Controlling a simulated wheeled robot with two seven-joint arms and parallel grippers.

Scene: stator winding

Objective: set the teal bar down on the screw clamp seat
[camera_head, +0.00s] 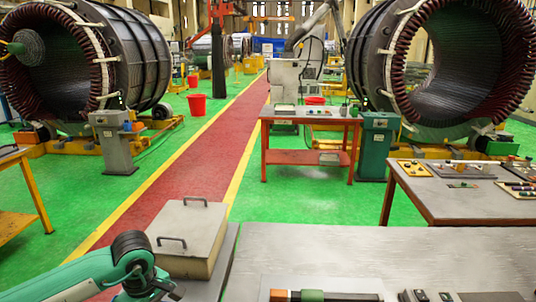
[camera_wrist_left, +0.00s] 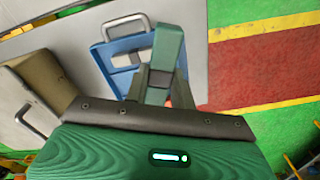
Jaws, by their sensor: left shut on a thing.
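My left gripper (camera_head: 160,291) is at the bottom left of the head view, beside the lidded box. In the left wrist view, the gripper (camera_wrist_left: 162,88) is shut on the teal bar (camera_wrist_left: 168,45), which sticks up away from the palm. A blue fixture with a pale metal handle (camera_wrist_left: 125,50) lies behind and left of the bar on a grey surface. It may be the screw clamp, but I cannot tell; its seat is not clearly visible. The bar overlaps its right side in the picture, and contact cannot be judged. My right gripper is not in view.
A beige lidded box (camera_head: 188,238) with two handles stands next to the left arm. The grey bench (camera_head: 350,255) is bare in its middle. An orange, black and green tool (camera_head: 310,295) lies at its front edge. Other benches stand farther back.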

